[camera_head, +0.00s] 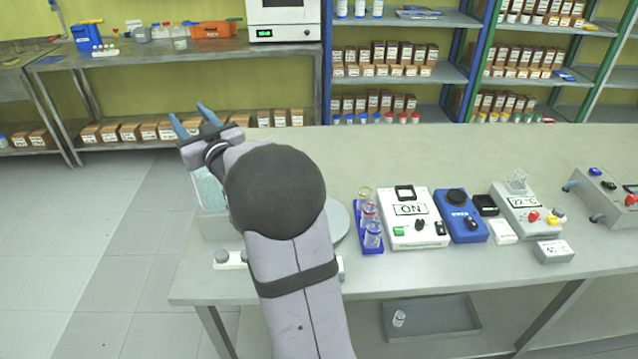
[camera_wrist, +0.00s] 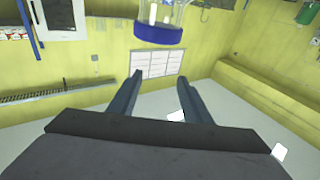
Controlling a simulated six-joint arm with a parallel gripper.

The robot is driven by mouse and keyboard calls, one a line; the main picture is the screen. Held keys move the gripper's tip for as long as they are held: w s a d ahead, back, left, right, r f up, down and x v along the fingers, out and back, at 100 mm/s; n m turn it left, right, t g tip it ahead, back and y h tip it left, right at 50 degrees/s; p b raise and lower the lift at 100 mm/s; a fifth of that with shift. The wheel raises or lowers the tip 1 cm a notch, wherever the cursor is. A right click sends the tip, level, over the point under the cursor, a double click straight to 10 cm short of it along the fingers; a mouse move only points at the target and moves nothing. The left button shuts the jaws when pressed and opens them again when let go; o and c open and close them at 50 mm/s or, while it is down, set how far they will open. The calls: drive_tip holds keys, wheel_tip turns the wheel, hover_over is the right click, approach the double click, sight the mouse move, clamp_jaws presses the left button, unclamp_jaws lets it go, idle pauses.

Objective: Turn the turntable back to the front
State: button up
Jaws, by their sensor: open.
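The turntable (camera_head: 341,224) is a round grey plate on the bench. Only its right edge shows in the head view, as my arm covers most of it. A pale glassy vessel (camera_head: 209,190) stands left of my arm, largely hidden. My gripper (camera_head: 188,113) is raised above and behind the vessel at the bench's left end, with its two blue-grey fingers apart and nothing between them. In the wrist view my gripper (camera_wrist: 159,79) is also open and empty. A clear vessel with a blue ring (camera_wrist: 159,34) shows beyond the fingertips. I cannot tell which way the turntable faces.
A blue rack with vials (camera_head: 370,228), an ON box (camera_head: 413,218), a blue device (camera_head: 460,216) and a 22 °C device (camera_head: 528,208) stand right of the turntable. A pale bar with a knob (camera_head: 228,258) lies at the front left. The bench's back strip (camera_head: 420,155) is clear.

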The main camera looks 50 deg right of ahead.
drive_tip(key=s+d+f+m+g+h+b, duration=0.1)
drive_tip(key=s+d+f+m+g+h, duration=0.65)
drive_tip(key=s, duration=0.25)
drive_tip(key=s+d+f+m+g+h+b, duration=0.2)
drive_tip(key=s+d+f+m+g+h, duration=0.4)
drive_tip(key=s+d+h, duration=0.25)
wheel_tip(320, 180, down, 8)
drive_tip(key=s+y+b, duration=0.2)
drive_tip(key=p+x, duration=0.1)
drive_tip(key=x, duration=0.6)
drive_tip(key=shift+s+f+n, duration=0.15)
drive_tip(key=shift+f+n, duration=0.2)
drive_tip(key=shift+n, duration=0.1)
drive_tip(key=shift+d, duration=0.1)
drive_tip(key=shift+c, duration=0.4)
clamp_jaws()
